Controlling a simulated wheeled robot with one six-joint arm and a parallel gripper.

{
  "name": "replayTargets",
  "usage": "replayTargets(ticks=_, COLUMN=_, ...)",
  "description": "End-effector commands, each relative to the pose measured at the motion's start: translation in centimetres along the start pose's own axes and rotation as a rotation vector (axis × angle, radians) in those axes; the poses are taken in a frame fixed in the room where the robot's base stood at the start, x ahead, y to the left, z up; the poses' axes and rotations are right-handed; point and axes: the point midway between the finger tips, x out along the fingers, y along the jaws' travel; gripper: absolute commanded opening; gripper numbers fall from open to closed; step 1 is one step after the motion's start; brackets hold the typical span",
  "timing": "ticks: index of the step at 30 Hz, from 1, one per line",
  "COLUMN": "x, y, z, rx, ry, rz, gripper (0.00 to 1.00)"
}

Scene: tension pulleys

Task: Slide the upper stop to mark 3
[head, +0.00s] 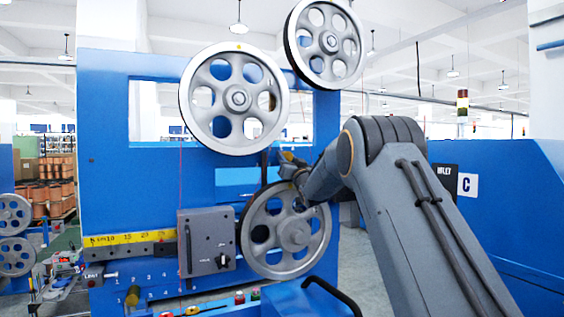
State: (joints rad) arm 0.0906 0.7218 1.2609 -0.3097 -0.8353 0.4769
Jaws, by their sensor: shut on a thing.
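A panel at lower left carries two rows of small numbers (148,275), with a 3 readable in the upper row. A short silver pin (111,275) sits at the left of the upper row, and an olive knob (132,296) sits in the lower row. I cannot tell for sure which part is the upper stop. My gripper (287,161) is well to the right and above these rows, just over the top rim of the lower pulley (293,234). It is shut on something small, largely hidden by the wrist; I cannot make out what.
Two more grey pulleys stand above, one at centre (238,98) and one at upper right (331,41). A grey box (205,252) with a lever sits beside the lower pulley, at the end of a yellow scale (128,238). A black handle (335,294) juts out at the bottom.

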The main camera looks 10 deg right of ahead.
Motion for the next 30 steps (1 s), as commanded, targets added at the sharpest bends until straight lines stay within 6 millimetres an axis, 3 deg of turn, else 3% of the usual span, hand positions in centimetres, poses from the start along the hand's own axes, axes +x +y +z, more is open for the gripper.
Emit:
replayTargets(ticks=5, x=0.0, y=0.1, z=0.0, rx=-0.001, ry=-0.001, rz=0.001, gripper=0.0)
replayTargets(ticks=6, x=0.0, y=0.1, z=0.0, rx=-0.002, ry=-0.001, rz=0.001, gripper=0.37)
replayTargets(ticks=9, x=0.0, y=0.1, z=0.0, rx=-0.001, ry=-0.001, rz=0.001, gripper=0.51)
replayTargets(ticks=20, x=-0.4, y=0.1, z=0.0, rx=0.0, ry=-0.001, rz=0.0, gripper=0.51)
replayTargets(ticks=30, x=-4.8, y=0.1, z=0.1, rx=-0.001, ry=-0.001, rz=0.001, gripper=0.51)
